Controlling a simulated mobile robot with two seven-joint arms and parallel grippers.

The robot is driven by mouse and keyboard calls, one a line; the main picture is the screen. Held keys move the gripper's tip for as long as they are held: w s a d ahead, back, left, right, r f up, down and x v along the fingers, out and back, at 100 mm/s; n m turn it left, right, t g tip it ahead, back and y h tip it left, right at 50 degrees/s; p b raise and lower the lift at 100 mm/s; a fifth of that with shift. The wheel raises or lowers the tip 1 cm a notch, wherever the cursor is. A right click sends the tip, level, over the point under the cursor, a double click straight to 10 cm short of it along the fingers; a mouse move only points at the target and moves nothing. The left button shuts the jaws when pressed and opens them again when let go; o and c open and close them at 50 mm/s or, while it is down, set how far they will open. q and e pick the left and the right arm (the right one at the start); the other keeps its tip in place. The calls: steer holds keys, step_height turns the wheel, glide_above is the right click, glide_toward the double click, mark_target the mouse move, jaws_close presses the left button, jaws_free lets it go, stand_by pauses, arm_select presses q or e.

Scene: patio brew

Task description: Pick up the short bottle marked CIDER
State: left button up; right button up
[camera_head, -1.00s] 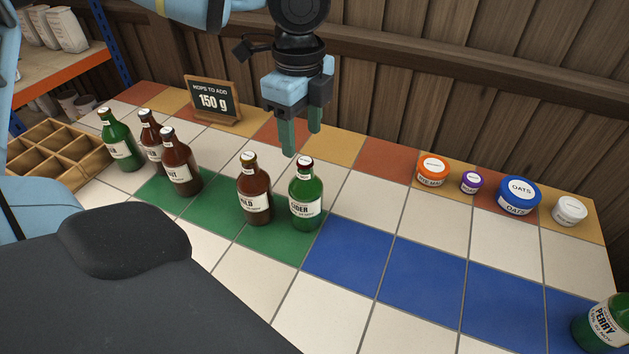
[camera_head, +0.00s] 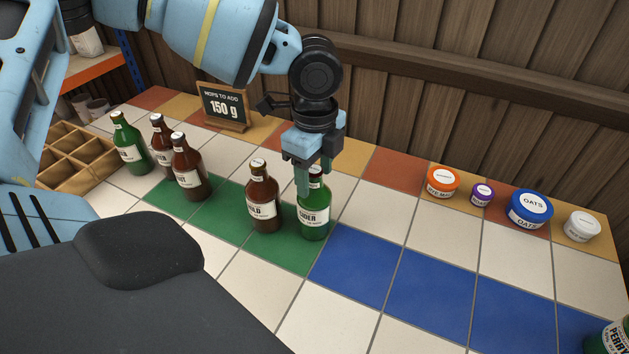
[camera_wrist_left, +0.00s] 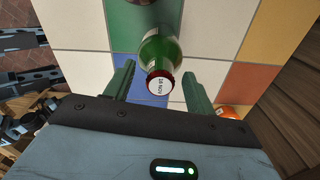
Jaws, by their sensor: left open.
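The short green bottle marked CIDER (camera_head: 313,217) stands upright on the tiled counter, at the edge of the green tiles. My left gripper (camera_head: 314,184) points down at the bottle's neck and hides part of its top. The fingers look apart from the glass. My right gripper is not in view.
A brown bottle (camera_head: 263,205) stands close left of the cider. More bottles (camera_head: 188,170) and a wooden crate (camera_head: 75,160) are further left. A sign (camera_head: 222,106) stands behind. Lidded jars (camera_head: 529,209) line the back right; a PERRY bottle (camera_head: 608,338) is at the front right.

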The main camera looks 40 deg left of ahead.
arm_select(q)
jaws_close()
stand_by(0.3)
steer(key=shift+r, duration=0.2)
